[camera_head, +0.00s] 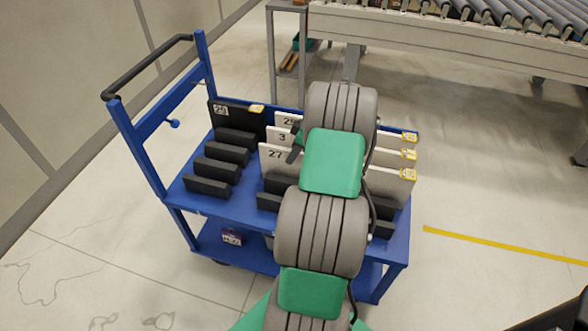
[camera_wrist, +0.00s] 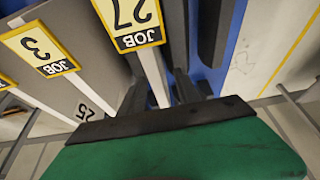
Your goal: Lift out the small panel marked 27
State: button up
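In the wrist view, the 27 label (camera_wrist: 133,22) is at the top, and the panel's pale edge (camera_wrist: 153,76) runs down towards my palm. My gripper (camera_wrist: 158,92) appears open, with a dark finger on either side of that edge and gaps visible. In the head view my arm mostly hides the gripper.
A black panel (camera_head: 236,118) stands at back left. Black slotted blocks (camera_head: 208,186) line the blue cart (camera_head: 240,207). A roller conveyor (camera_head: 450,35) is behind; floor at right is clear.

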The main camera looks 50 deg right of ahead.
aim_at(294, 167)
jog(key=x, duration=0.4)
jog(key=shift+d+f, duration=0.15)
jog(key=shift+s, duration=0.1)
grip_shut()
dwell(1.0)
